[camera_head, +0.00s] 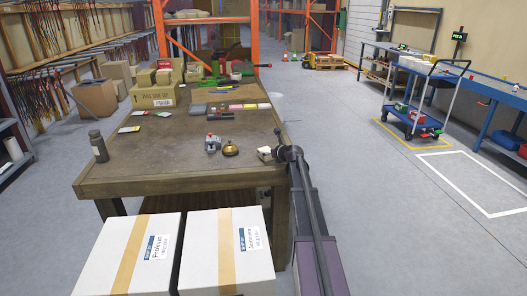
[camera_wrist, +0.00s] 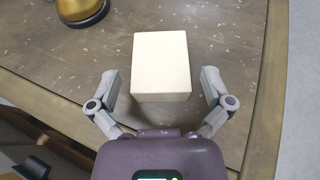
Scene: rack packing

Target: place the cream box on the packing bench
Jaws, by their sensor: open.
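The cream box (camera_wrist: 160,62) is a small pale block in the wrist view, over the wooden packing bench (camera_wrist: 230,30) close to its edge. In the head view the cream box (camera_head: 264,153) is at the right front corner of the bench (camera_head: 150,185), looking as if it rests on the top. My gripper (camera_wrist: 160,76) is open, with one finger on each side of the box and visible gaps between. In the head view my gripper (camera_head: 279,153) is small beside the box and its fingers are hard to make out.
A brass bell (camera_head: 231,149) stands left of the box and also shows in the wrist view (camera_wrist: 80,8). A small grey device (camera_head: 212,144) and a dark bottle (camera_head: 98,146) are farther left. Two white cartons (camera_head: 225,250) stand before the bench. The bench's middle has bare room.

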